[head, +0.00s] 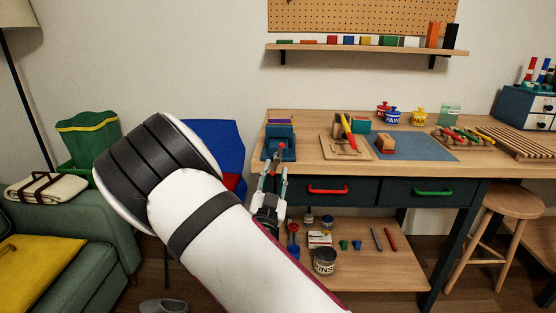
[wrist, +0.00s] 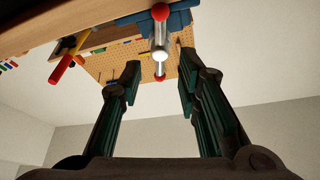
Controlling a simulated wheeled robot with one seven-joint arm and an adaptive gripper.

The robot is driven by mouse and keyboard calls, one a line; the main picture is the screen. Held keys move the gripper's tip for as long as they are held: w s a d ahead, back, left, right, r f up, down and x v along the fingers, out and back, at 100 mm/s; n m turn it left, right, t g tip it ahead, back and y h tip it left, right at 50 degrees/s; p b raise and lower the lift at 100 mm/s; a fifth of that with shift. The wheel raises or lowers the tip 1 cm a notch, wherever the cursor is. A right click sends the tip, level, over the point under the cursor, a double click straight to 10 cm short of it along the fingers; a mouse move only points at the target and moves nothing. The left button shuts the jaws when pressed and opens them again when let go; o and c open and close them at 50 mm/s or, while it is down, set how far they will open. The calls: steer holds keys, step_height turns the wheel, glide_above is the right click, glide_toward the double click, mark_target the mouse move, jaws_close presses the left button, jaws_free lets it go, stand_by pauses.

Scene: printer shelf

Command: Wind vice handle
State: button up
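The blue vice (head: 279,142) sits at the left front edge of the workbench. Its handle (head: 278,158) is a thin bar with red ends, in front of the vice. In the wrist view the handle (wrist: 160,35) stands upright in the picture, with a red knob at the top, a red end lower down and the bright round screw end at its middle. My gripper (head: 273,178) is open just below and in front of the handle. In the wrist view my gripper (wrist: 160,78) has its fingers apart, with the handle's lower end in line with the gap. No contact shows.
The workbench (head: 300,162) has a drawer with a red pull (head: 328,189) right of my gripper. A lower shelf (head: 375,262) holds tins and tools. A blue chair (head: 215,145) stands to the left, a stool (head: 510,205) at the right.

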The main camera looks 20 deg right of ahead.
mark_target(278, 159)
steer(key=shift+x, duration=3.1)
jaws_close()
